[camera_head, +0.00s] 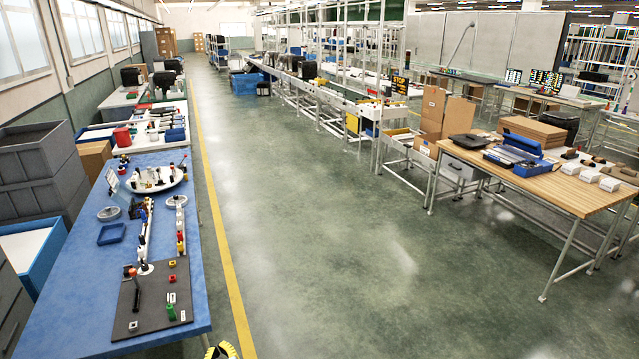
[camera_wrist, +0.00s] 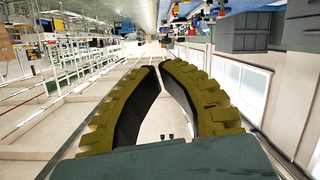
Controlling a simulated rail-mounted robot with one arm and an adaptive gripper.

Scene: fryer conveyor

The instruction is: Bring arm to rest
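My gripper (camera_wrist: 159,68) has two ribbed yellow fingers with black inner pads. In the wrist view they curve inward and their tips meet or nearly meet. Nothing shows held between them. In the head view only a small yellow and black part of the gripper (camera_head: 221,351) shows at the bottom edge, over the floor just right of the blue table (camera_head: 62,300). The rest of my arm is out of the head view.
The blue table holds a dark board (camera_head: 150,318), a round white tray (camera_head: 153,180) and a blue square tray (camera_head: 111,234). Grey crates (camera_head: 40,160) stand left of it. A wooden table (camera_head: 560,195) stands at right. The green floor (camera_head: 330,270) between is clear.

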